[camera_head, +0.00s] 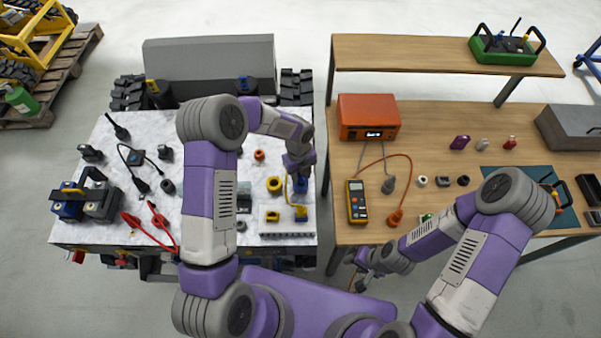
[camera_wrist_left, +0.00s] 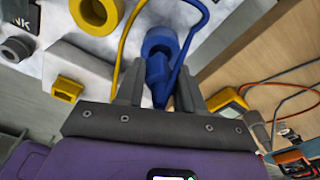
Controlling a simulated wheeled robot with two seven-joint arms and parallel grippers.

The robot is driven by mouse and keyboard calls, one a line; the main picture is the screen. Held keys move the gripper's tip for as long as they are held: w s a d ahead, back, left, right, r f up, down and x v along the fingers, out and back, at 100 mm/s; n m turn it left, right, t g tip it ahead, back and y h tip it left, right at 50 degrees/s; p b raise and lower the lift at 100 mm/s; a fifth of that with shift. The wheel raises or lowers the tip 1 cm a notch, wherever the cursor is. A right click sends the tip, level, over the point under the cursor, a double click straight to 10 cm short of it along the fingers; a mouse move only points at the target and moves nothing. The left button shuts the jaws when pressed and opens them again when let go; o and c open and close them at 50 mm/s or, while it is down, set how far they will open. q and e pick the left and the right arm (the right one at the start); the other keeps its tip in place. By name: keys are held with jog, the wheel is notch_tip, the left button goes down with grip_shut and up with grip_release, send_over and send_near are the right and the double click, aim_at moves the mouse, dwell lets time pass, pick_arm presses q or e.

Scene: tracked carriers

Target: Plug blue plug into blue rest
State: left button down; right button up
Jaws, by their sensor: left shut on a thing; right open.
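My left gripper (camera_head: 299,172) is shut on the blue plug (camera_wrist_left: 158,76), which sits between its fingers in the left wrist view with a blue cord rising from it. A round blue ring-shaped rest (camera_wrist_left: 160,40) shows just beyond the plug, close to it. I cannot tell whether the plug touches or enters it. In the head view, blue (camera_head: 300,185) shows just under the gripper, and the arm partly hides this spot. My right gripper (camera_head: 362,277) is open and empty, low in front of the wooden bench.
A yellow ring rest (camera_head: 274,185) stands left of the blue parts. A pale strip (camera_head: 286,233) with yellow sockets lies at the front of the marble top. A yellow multimeter (camera_head: 357,202) and an orange box (camera_head: 368,116) are on the wooden bench to the right.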

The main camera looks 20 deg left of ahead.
pick_arm(q)
jog(key=shift+f+b, duration=0.8)
jog(key=shift+f, duration=0.35)
jog(key=c, duration=0.6)
grip_release()
jog(key=shift+w+a+r+p, duration=0.15)
jog(key=shift+r+p, duration=0.05)
jog(key=shift+r, duration=1.7)
jog(key=shift+w+a+r+p, duration=0.1)
jog(key=shift+r+p, duration=0.05)
jog(key=shift+r, duration=1.75)
